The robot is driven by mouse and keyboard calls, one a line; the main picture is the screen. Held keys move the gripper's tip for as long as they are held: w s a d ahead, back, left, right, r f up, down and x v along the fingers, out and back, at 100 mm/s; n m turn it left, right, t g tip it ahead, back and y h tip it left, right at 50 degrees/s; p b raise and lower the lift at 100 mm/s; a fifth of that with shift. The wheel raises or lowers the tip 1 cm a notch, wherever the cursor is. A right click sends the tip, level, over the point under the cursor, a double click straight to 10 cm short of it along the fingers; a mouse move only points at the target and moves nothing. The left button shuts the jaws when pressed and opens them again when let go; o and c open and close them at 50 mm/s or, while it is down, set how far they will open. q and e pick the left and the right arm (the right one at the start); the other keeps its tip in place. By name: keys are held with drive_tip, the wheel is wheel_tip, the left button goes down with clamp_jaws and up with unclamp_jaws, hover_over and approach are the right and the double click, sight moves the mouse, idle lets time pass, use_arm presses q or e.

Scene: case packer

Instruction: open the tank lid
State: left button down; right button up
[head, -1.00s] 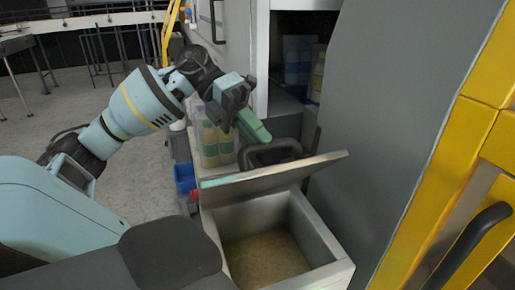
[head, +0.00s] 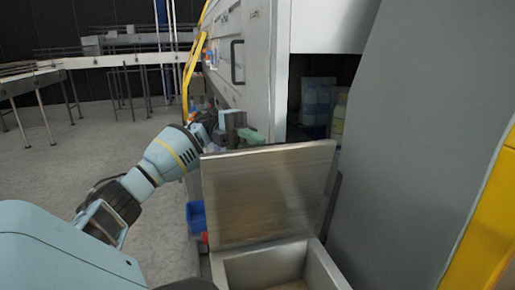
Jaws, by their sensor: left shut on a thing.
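The tank lid (head: 268,195) is a brushed metal plate. It stands raised, close to upright, at the far side of the open tank (head: 318,262), with its inner face toward me. The tank is a metal box, and a tan surface shows inside it. My left gripper (head: 238,131) is just beyond the lid's top edge. It is shut on a green piece (head: 251,136), partly hidden behind the lid. I cannot tell whether the piece touches the lid. The lid's outer face is hidden. My right gripper is not in view.
A blue bin (head: 196,217) hangs left of the lid. The white cabinet (head: 262,70) stands behind. Open floor (head: 90,150) lies to the left.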

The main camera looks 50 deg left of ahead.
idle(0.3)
use_arm(q)
drive_tip(key=c, duration=1.5)
unclamp_jaws()
drive_tip(key=shift+o, duration=0.7)
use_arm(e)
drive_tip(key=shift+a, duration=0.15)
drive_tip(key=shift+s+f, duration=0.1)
